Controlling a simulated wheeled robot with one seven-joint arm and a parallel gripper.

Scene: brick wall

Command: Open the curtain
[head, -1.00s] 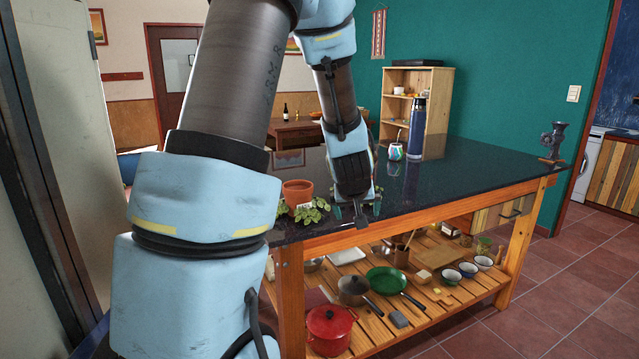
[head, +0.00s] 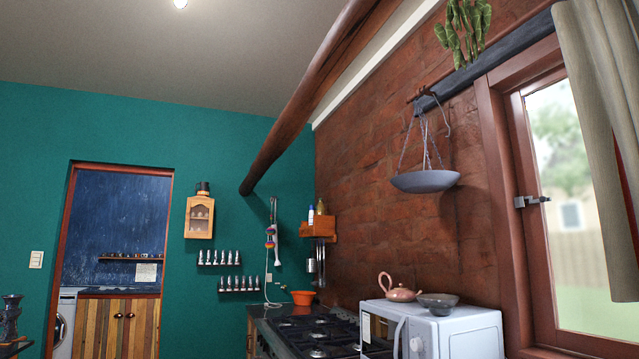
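A grey-beige curtain (head: 592,120) hangs at the far right edge of the head view, in front of the upper right part of a window (head: 568,170). The picture edge cuts the curtain off, so its full width is hidden. The left part of the window glass is uncovered and shows greenery and a fence outside. The window has a reddish-brown wooden frame with a metal latch on its left side. My gripper does not show in the head view now.
A white microwave (head: 460,335) with a teapot (head: 400,289) and a bowl (head: 438,303) on it stands below and left of the window. A hanging scale pan (head: 425,181) juts from the brick wall. A stove (head: 318,335) lies further left.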

